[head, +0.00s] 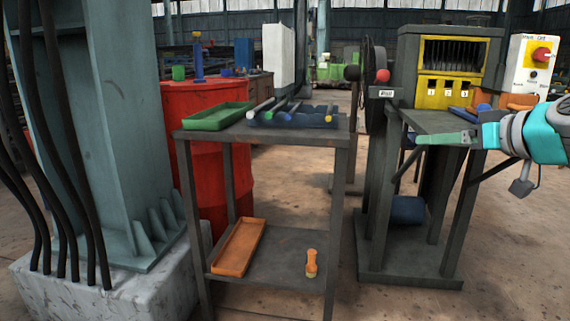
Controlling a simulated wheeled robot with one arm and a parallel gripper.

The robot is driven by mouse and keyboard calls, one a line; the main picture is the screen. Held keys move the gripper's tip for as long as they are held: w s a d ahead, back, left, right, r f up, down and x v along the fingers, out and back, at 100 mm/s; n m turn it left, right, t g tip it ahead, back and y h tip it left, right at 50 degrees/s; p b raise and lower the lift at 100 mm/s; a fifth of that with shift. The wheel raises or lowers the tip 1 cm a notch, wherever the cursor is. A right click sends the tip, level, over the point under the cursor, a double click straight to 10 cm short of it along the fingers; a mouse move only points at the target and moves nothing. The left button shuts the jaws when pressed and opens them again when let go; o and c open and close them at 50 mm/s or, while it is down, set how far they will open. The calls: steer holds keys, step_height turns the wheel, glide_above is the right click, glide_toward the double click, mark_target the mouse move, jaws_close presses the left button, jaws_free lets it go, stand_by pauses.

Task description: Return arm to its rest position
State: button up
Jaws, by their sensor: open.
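My arm reaches in from the right edge, with teal and grey links. My gripper (445,138) points left, in front of the machine stand's shelf and below the yellow panel. A narrow green finger shows; the jaws are open and I see nothing held between them. The dark capstan drum (372,75) stands left of the machine, partly hidden by its post. A red ball (383,76) and a black ball (352,73) show beside the drum.
The machine (405,60) has a yellow slotted panel (448,92); a switch box (533,65) stands right of it. Left are a two-level table (255,133) with a green tray (218,116) and dark rod holder (290,120), a red barrel (195,100) and a pillar (125,130).

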steer(key=s+a+f+n+g+p, duration=0.1)
steer(key=a+f+g, duration=0.1)
steer(key=a, duration=0.4)
steer(key=s+a+f+g+p, duration=0.1)
steer(key=a+f, duration=0.2)
steer(key=a, duration=0.2)
steer(key=s+a+f+g+p, duration=0.3)
steer(key=s+a+f+g, duration=0.3)
steer(key=s+a+f, duration=0.4)
steer(key=s+d+f+m+g+h+p, duration=0.1)
steer(key=s+f+m+g+h, duration=0.1)
steer(key=s+f, duration=0.4)
steer(key=s+d+f+m+g+h+p, duration=0.2)
steer(key=s+f, duration=0.4)
steer(key=s, duration=0.8)
steer(key=shift+d+g+h+p, duration=0.25)
steer(key=shift+g+h, duration=0.35)
steer(key=shift+g, duration=0.5)
steer(key=shift+w, duration=0.1)
